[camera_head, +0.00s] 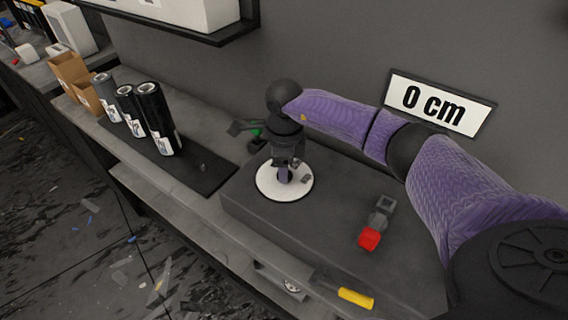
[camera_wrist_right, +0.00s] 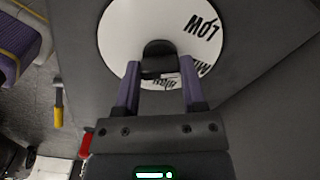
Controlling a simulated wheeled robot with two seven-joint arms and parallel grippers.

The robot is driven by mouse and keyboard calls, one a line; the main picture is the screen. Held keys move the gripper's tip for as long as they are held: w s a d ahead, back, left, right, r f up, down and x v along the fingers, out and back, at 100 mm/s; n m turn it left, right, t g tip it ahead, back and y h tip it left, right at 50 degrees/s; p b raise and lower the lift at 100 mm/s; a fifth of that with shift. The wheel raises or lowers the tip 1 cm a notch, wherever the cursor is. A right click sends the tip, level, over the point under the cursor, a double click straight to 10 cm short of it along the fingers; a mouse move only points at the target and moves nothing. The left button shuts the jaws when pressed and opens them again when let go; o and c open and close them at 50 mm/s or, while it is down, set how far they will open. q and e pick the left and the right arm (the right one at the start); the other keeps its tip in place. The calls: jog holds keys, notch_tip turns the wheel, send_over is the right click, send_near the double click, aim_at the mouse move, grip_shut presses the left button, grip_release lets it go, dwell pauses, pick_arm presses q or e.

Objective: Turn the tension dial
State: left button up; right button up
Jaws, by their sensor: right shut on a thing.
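The tension dial is a round white plate (camera_head: 268,191) on the dark grey box, with a black knob at its centre. In the right wrist view the plate (camera_wrist_right: 122,38) carries black lettering reading LOW, with more words partly covered below it. My right gripper (camera_head: 285,172) points down over the dial. In the right wrist view its purple fingers (camera_wrist_right: 158,82) are shut on the black knob (camera_wrist_right: 158,52). The knob's pointing direction is hard to tell. My left gripper is not in view.
A sign (camera_head: 440,103) reading "0 cm" is on the wall behind. A red-and-grey tool (camera_head: 370,237) lies on the box right of the dial. A yellow-handled tool (camera_head: 355,298) lies near the front. Several film rolls (camera_head: 157,118) stand at left. A green-and-dark item is partly hidden behind my wrist.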

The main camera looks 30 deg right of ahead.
grip_shut()
jog(key=shift+m, duration=0.3)
jog(key=m+p, duration=0.1)
jog(key=m, duration=0.2)
jog(key=shift+r, duration=0.15)
jog(key=shift+m+p, duration=0.65)
jog(key=shift+m, duration=0.45)
jog(key=o, duration=1.1)
grip_release()
jog(key=shift+c, duration=0.2)
